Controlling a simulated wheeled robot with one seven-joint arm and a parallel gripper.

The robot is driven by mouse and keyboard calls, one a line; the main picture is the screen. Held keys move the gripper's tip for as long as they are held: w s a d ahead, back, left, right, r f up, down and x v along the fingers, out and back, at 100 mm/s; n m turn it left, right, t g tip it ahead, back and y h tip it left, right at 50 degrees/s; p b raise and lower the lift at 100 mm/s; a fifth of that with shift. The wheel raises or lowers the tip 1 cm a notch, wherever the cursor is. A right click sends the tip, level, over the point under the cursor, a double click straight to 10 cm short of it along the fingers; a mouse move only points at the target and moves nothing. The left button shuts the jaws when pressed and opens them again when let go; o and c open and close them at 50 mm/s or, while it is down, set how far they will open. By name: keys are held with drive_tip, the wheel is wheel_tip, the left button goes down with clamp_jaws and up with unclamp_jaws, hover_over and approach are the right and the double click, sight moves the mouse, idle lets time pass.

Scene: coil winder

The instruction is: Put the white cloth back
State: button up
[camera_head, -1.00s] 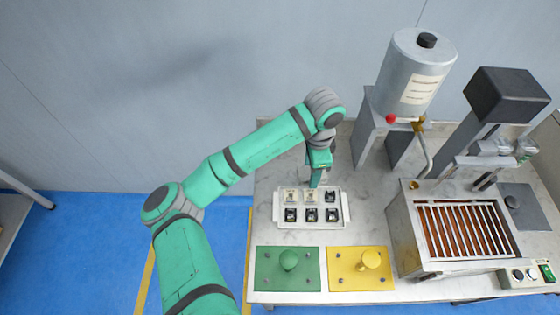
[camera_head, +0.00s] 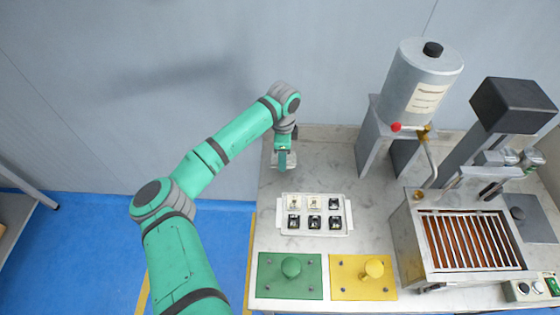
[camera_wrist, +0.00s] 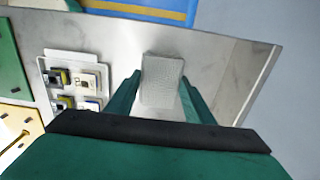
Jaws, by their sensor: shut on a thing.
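The white cloth (camera_wrist: 163,68) is a pale, textured rectangle between the two green fingers of my gripper (camera_wrist: 160,88) in the wrist view. My gripper is shut on it. In the head view my gripper (camera_head: 282,167) points down over the back left part of the table, behind the white tray. A pale edge of the cloth shows beside the fingers there, mostly hidden by them. I cannot tell whether the cloth touches the table.
The white tray (camera_head: 347,222) holds small cream and black parts. In front lie a green plate (camera_head: 270,262) and a yellow plate (camera_head: 345,285) with knobs. A metal tank (camera_head: 410,95) and a slatted machine (camera_head: 405,235) stand right. The table is bare around my gripper.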

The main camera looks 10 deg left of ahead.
drive_tip(key=shift+w+a+f, duration=0.25)
drive_tip(key=shift+a+f, duration=0.1)
drive_tip(key=shift+f, duration=0.2)
drive_tip(key=shift+w+a+f, duration=0.25)
drive_tip(key=shift+a+f, duration=0.05)
drive_tip(key=shift+f, duration=1.6)
drive_tip(key=shift+d+f, duration=0.1)
drive_tip(key=shift+f, duration=0.05)
drive_tip(key=o, duration=1)
wheel_tip(320, 180, up, 12)
drive_tip(key=shift+r, duration=0.15)
